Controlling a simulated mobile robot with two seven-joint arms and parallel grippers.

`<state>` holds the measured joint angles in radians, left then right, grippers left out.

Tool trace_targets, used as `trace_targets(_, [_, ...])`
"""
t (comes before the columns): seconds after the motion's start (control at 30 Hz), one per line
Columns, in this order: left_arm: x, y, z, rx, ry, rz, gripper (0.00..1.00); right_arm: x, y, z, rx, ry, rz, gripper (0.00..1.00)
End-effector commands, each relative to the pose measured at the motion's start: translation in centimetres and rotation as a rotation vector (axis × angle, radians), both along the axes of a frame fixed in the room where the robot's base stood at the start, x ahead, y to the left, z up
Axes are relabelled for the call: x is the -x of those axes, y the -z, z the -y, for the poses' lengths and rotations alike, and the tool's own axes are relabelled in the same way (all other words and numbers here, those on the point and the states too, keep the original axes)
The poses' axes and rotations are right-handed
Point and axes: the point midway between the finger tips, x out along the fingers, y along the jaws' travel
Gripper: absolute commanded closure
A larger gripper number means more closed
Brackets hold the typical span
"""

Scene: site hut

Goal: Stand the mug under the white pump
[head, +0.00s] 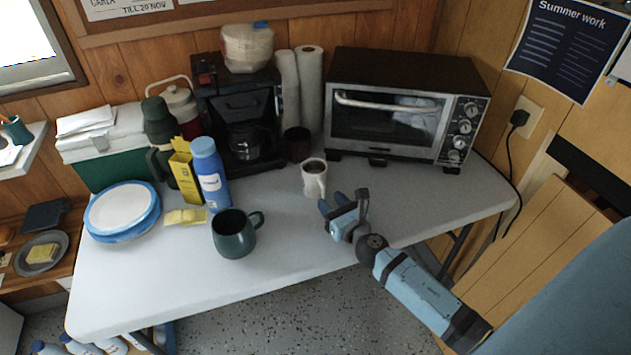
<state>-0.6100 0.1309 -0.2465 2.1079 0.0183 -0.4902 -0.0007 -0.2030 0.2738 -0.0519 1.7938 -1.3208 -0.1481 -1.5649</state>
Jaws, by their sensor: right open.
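A white mug (309,184) stands upright on the table with its handle toward the front; its inside looks dark. A larger dark green mug (232,238) stands nearer the front edge, handle to the right. A dark brown mug (297,146) stands behind the white one. My right gripper (343,203) is open and empty, just right of and in front of the white mug, apart from it. A red jug with a white top (178,97) stands at the back left, partly hidden by a green flask; I cannot tell whether its top is the white pump. My left gripper is out of view.
A coffee maker (208,105), paper rolls (310,85) and a toaster oven (400,55) line the back of the table (310,235). A blue bottle (210,175), yellow box (186,175), green flask (160,125) and plates (122,207) crowd the left. The right front is clear.

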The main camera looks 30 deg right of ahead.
Motion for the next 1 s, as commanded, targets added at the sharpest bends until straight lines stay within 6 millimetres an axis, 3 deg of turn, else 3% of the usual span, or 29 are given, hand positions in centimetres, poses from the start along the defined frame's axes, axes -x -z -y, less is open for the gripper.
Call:
trace_targets(0.23, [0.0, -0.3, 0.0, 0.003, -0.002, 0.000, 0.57, -3.6, 0.1, 0.1, -0.002, 0.001, 0.001, 0.59])
trace_targets(0.53, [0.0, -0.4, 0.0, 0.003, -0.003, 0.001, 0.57, -4.1, 0.2, 0.1, -0.001, 0.001, 0.000, 0.59])
trace_targets(0.73, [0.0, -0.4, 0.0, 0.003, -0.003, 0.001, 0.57, -4.1, 0.2, 0.1, -0.001, 0.000, 0.000, 1.00])
trace_targets(1.0, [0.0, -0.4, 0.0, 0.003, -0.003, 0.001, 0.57, -4.1, 0.1, 0.1, -0.001, 0.000, 0.002, 1.00])
